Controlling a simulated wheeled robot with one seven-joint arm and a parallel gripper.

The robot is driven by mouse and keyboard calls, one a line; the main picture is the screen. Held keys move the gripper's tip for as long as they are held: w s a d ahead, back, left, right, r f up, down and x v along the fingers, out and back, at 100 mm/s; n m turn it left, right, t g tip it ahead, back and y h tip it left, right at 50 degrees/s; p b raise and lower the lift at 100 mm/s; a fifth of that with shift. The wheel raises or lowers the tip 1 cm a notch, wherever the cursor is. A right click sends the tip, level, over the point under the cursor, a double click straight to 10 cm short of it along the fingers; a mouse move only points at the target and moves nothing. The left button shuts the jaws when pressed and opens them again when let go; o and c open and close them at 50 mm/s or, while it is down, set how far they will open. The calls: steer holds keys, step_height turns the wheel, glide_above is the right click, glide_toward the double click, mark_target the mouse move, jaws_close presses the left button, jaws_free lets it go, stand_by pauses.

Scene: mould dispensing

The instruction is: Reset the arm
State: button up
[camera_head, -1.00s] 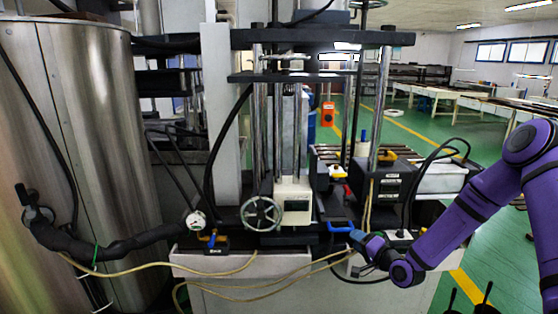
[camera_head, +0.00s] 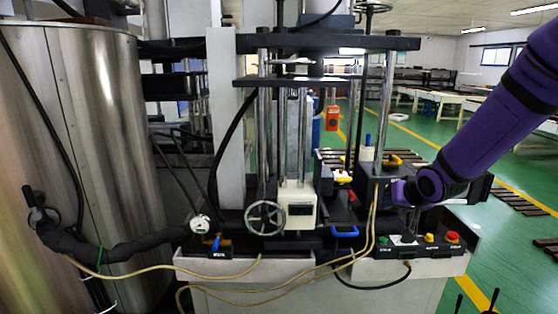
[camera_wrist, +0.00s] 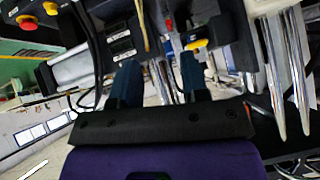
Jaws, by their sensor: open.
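My purple arm (camera_head: 490,125) comes in from the upper right, with its wrist end in front of the right side of the press. In the wrist view my gripper (camera_wrist: 160,78) shows two dark teal fingers, apart, with nothing held between them. In the head view the fingers are hard to make out against the dark machine parts. Beyond the fingers, the wrist view shows a dark labelled box, cables and a yellow handle (camera_wrist: 196,44).
The press has steel columns, a handwheel (camera_head: 265,217) and a blue handle (camera_head: 344,232). A control panel with a red button (camera_head: 452,237) sits low right, close to my wrist. A large steel tank (camera_head: 90,150) stands left. Green floor is open at right.

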steer(key=s+r+g, duration=0.1)
steer(key=s+r, duration=0.4)
steer(key=s, duration=0.6)
steer(key=s+r+g, duration=0.1)
steer(key=s+r, duration=0.4)
steer(key=s, duration=0.6)
steer(key=s+r+n+g+h, duration=0.1)
steer(key=s+r+g, duration=0.1)
steer(key=s+r, duration=0.4)
steer(key=s, duration=0.5)
steer(key=shift+s+a, duration=0.15)
steer(key=shift+s, duration=0.05)
stand_by(0.5)
